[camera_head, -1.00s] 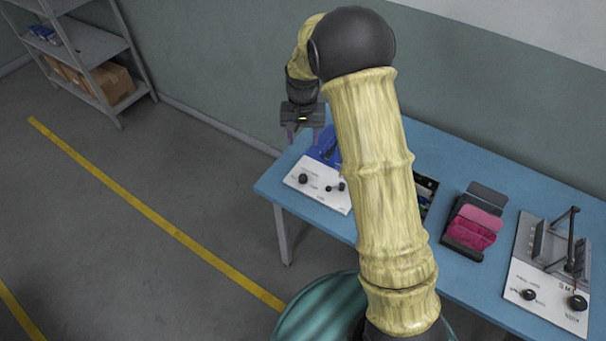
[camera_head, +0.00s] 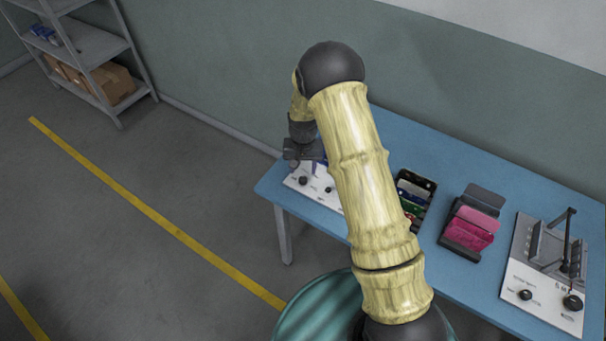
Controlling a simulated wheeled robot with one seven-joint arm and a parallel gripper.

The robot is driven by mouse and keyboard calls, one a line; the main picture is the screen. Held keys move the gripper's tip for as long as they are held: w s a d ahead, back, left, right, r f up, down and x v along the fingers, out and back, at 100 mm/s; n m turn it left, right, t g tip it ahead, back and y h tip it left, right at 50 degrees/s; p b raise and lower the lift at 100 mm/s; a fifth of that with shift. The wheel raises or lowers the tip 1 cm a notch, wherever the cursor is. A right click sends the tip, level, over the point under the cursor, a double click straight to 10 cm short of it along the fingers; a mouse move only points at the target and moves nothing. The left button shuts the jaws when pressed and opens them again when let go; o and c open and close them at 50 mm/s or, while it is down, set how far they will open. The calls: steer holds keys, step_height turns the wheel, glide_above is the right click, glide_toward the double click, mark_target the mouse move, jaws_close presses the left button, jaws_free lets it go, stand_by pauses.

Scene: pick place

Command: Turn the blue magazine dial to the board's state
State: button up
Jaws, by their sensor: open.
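The blue magazine is mostly hidden behind my arm and gripper; a white panel (camera_head: 325,196) at the table's left end shows in front of it. A black knob (camera_head: 303,180) sits on this panel, and another small dark knob (camera_head: 329,189) is to its right. My gripper (camera_head: 299,167) is just above the panel's left part, close to the black knob. It is open, and its fingers are small and partly lost against the panel. I cannot tell whether they touch the knob. The dial's setting and the board's state are too small to read.
On the blue table (camera_head: 480,140), a black tray with coloured items (camera_head: 413,195), a holder with pink pieces (camera_head: 470,232) and a grey-white device with knobs (camera_head: 543,285) stand to the right. A shelf (camera_head: 90,50) is at the far left. The floor left of the table is clear.

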mark_target(303, 178)
step_height(303, 178, down, 5)
steer(key=shift+f+p, duration=0.1)
steer(key=shift+p, duration=0.2)
steer(key=c, duration=1)
